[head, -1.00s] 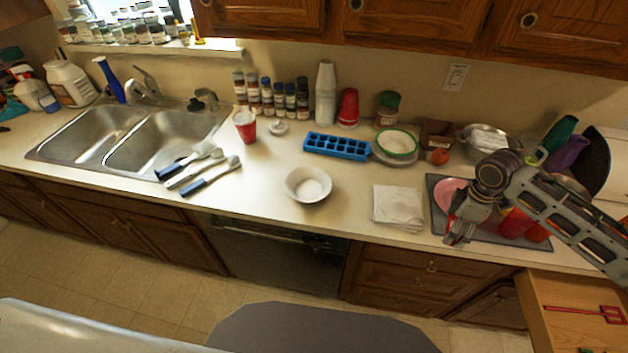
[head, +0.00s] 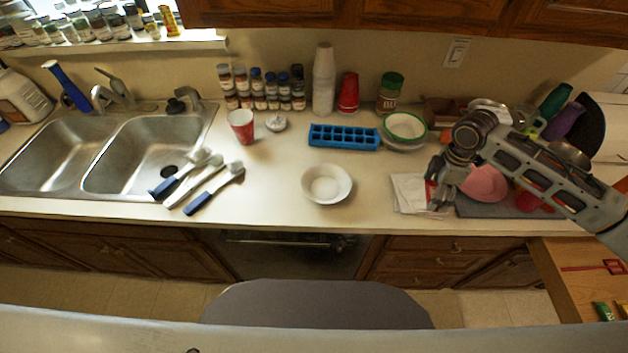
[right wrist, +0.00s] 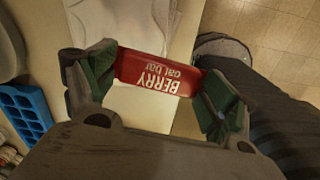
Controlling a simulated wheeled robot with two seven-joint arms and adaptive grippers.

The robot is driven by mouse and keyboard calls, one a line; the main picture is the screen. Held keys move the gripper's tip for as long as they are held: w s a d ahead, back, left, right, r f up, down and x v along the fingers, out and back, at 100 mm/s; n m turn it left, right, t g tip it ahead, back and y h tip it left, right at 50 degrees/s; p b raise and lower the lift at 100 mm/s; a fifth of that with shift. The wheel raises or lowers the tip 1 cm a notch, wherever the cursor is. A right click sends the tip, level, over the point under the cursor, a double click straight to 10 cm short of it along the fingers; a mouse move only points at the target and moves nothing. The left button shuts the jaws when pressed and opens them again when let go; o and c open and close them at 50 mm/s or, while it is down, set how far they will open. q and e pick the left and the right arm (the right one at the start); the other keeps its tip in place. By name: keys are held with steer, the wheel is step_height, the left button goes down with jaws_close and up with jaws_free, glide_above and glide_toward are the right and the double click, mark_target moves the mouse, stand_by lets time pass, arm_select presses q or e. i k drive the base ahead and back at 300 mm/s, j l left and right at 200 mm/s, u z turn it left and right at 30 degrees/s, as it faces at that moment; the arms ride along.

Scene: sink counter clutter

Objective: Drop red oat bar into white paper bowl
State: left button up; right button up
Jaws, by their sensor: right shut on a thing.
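The red oat bar (right wrist: 155,72), with "BERRY oat bar" printed on it, is held between the two fingers of my right gripper (right wrist: 158,85) in the right wrist view. In the head view my right gripper (head: 438,188) is above the white napkins, and a little of the red bar (head: 430,193) shows beside its fingers. The white paper bowl (head: 327,183) stands upright on the counter to the left of the gripper, apart from it. The bowl looks empty. My left gripper is not in view.
White napkins (head: 408,192) lie under the gripper. A blue ice tray (head: 343,137), a red cup (head: 241,126) and blue-handled brushes (head: 213,189) lie around the bowl. A pink bowl (head: 486,183) sits on a dark mat at right. Counter between bowl and napkins is clear.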

mark_target(324, 190)
steer(key=i+j, duration=0.1)
steer(key=j, duration=0.25)
steer(key=i+j+z, duration=0.1)
steer(key=j, duration=0.3)
steer(key=i+j, duration=0.1)
steer(key=j, duration=0.25)
steer(key=i+j, duration=0.1)
steer(key=j, duration=0.3)
steer(key=z, duration=0.05)
